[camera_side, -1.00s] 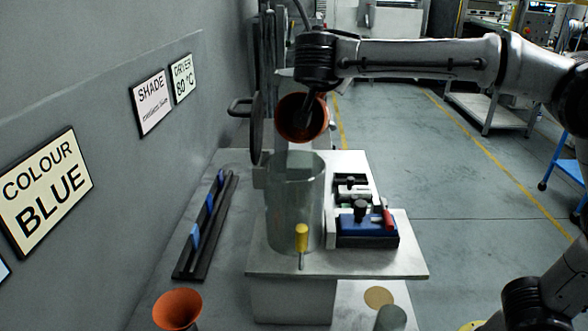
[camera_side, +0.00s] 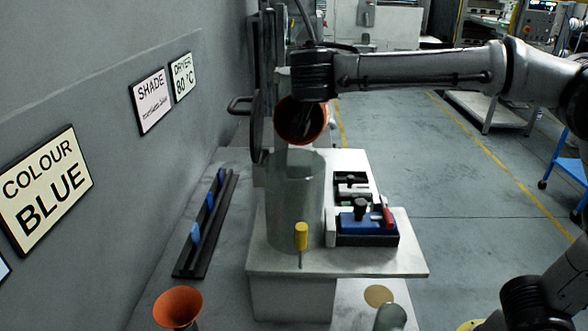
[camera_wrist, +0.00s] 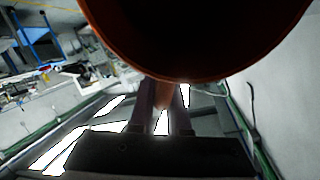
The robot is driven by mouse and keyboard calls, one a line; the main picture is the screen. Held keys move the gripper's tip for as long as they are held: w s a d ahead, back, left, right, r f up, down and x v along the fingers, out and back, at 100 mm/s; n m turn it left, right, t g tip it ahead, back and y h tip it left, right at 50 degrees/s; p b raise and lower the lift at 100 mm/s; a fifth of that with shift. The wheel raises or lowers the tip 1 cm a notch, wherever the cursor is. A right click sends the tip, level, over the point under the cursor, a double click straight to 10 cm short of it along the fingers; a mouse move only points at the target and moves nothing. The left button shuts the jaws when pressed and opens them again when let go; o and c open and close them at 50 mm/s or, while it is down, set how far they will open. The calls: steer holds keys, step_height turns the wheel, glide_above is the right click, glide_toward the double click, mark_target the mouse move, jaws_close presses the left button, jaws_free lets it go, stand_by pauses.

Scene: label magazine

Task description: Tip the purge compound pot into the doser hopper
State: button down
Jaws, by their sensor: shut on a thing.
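The orange-brown pot (camera_side: 279,117) is tilted on its side, with its dark open mouth facing the side camera. My gripper (camera_side: 307,112) is shut on the pot, at the right of its mouth in the side view. In the wrist view the pot's rim (camera_wrist: 190,76) fills the top, and my gripper's fingers (camera_wrist: 160,118) show below it. The clear doser hopper (camera_side: 295,205) stands upright directly below the pot in the picture, with a gap whose depth I cannot judge. I see no compound falling, and the pot's inside is too dark to read.
A yellow-handled tool (camera_side: 301,237) is at the hopper's front. A blue and black block with a red handle (camera_side: 366,228) is to its right. A black rail with blue tabs (camera_side: 207,228) lies left. An orange funnel-shaped cup (camera_side: 178,306) stands at the front left.

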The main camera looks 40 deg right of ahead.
steer(key=shift+s+a+r+h, duration=0.4)
steer(key=shift+s+a, duration=0.05)
steer(key=shift+a, duration=0.15)
steer(key=shift+s+a+r+t+h+p, duration=0.35)
steer(key=shift+s+a+r+t+h, duration=0.25)
steer(key=shift+a+h, duration=0.2)
steer(key=shift+s+a+r+t+h+p, duration=0.35)
steer(key=shift+s+a+r+t+h, duration=0.15)
steer(key=shift+a+t+h, duration=0.25)
stand_by(1.4)
steer(key=shift+s+a+r+t+h+p, duration=0.25)
steer(key=shift+s+a+t+h, duration=0.15)
steer(key=shift+s+a+h, duration=0.3)
steer(key=shift+s+a+r+t+h+p, duration=0.15)
steer(key=shift+s+a+t+h+p, duration=0.2)
steer(key=shift+a, duration=0.45)
stand_by(1.0)
steer(key=shift+s+a+r+t+h, duration=0.6)
steer(key=shift+a+r+h, duration=0.2)
steer(key=shift+h, duration=0.1)
stand_by(0.5)
